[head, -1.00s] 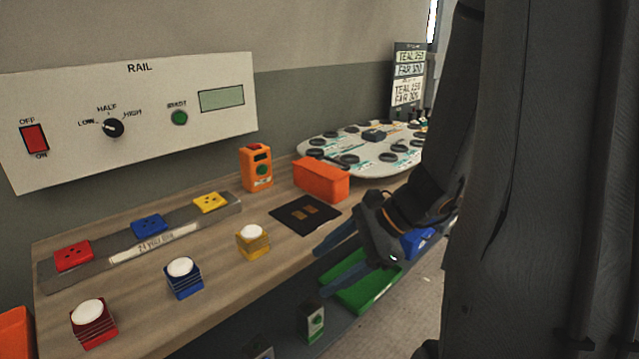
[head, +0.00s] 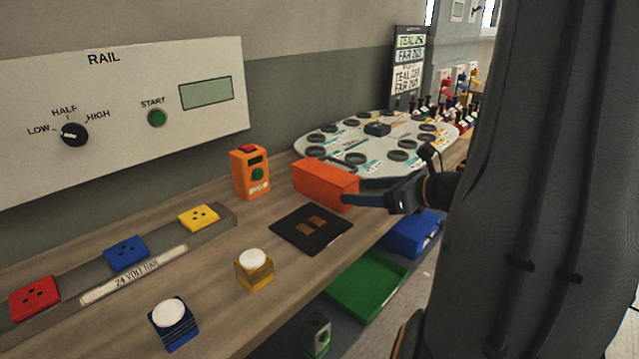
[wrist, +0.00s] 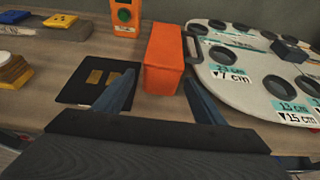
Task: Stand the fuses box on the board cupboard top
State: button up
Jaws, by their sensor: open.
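My gripper (head: 348,199) is open at the near end of a plain orange box (head: 320,180) on the bench. In the wrist view the fingers (wrist: 159,78) are spread, and the near part of the orange box (wrist: 163,60) shows between their tips. I cannot tell whether they touch it. No label reading fuses can be read on the box. A small grey box with a green mark (head: 317,335) stands low below the bench front, partly cut off. No cupboard named as the board cupboard can be made out.
An orange device with a green button (head: 250,172) stands left of the box, and a black pad (head: 311,230) lies before it. A pale round-holed board (head: 375,140) is close on the right. Green (head: 366,284) and blue (head: 412,236) trays sit below the bench edge.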

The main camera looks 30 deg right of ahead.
aim_at(352, 190)
jog(key=x, duration=0.6)
jog(key=shift+w+d+f+p, duration=0.1)
jog(key=shift+w+d+p, duration=0.1)
jog(key=shift+p, duration=0.15)
jog(key=shift+p+x, duration=0.7)
jog(key=shift+x, duration=1.9)
jog(key=shift+c, duration=0.4)
grip_shut()
jog(key=shift+r, duration=0.3)
jog(key=shift+r+b, duration=0.35)
jog(key=shift+r, duration=4.5)
